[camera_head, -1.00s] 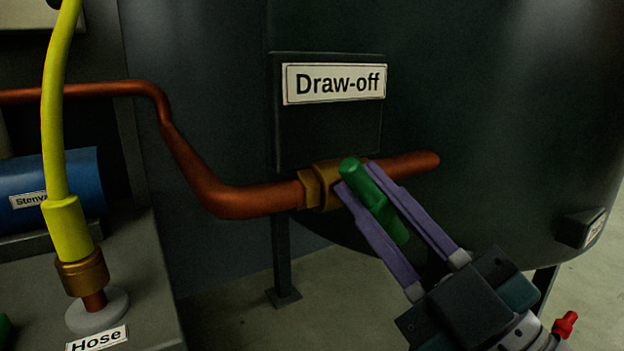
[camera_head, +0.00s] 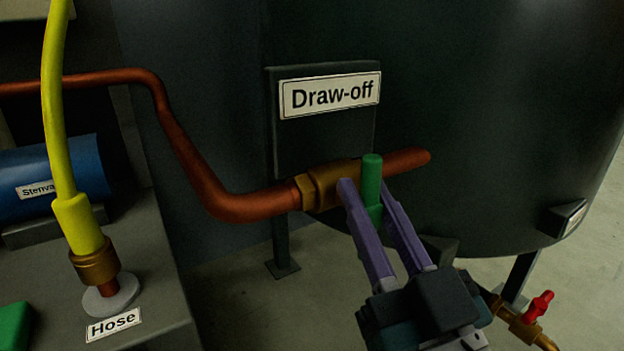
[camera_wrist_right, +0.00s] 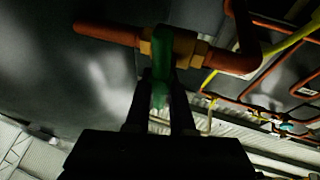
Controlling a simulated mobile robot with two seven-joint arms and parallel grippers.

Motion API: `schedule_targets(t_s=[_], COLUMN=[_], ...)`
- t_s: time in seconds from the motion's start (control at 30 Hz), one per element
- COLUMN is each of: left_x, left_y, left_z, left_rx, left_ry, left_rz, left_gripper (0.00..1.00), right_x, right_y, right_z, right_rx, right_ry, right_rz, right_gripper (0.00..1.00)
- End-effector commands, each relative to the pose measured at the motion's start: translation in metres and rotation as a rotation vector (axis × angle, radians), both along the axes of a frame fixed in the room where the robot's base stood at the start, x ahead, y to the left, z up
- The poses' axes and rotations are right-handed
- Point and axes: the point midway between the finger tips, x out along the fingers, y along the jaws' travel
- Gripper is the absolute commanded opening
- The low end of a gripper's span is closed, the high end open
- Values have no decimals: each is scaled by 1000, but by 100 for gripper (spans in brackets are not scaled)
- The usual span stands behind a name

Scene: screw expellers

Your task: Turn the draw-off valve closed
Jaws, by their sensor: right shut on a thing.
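The draw-off valve (camera_head: 328,186) is a brass body on a copper pipe, below a plate with a "Draw-off" label (camera_head: 330,95). Its green handle (camera_head: 372,180) stands nearly upright in the head view, across the pipe's run. My right gripper (camera_head: 366,200) comes from below with its purple fingers on either side of the handle, shut on it. In the right wrist view the green handle (camera_wrist_right: 161,65) sits between the dark fingers, in front of the brass body (camera_wrist_right: 185,48). The handle's lower part is partly hidden by the fingers. My left gripper is not in view.
A dark tank (camera_head: 480,120) fills the background. At the left are a yellow hose (camera_head: 57,130) on a brass fitting, a "Hose" label (camera_head: 114,324) and a blue cylinder (camera_head: 75,170). A red-handled valve (camera_head: 538,305) is at lower right.

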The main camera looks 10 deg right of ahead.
Motion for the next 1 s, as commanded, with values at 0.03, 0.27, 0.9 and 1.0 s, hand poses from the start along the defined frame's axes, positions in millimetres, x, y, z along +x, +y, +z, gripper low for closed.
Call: schedule_targets(t_s=[0.03, 0.27, 0.9, 1.0], left_x=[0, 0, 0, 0], left_y=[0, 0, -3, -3], left_z=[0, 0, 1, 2], left_rx=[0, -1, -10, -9], left_ry=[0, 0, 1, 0], left_rz=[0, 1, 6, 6], left_gripper=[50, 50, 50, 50], right_x=[0, 0, 0, -2], right_y=[-1, -1, 0, 0], right_z=[-6, -7, -4, -4], right_rx=[4, 10, 9, 9], right_ry=[21, 24, 14, 14], right_rz=[-1, -1, 0, 0], right_gripper=[0, 0, 51, 51])
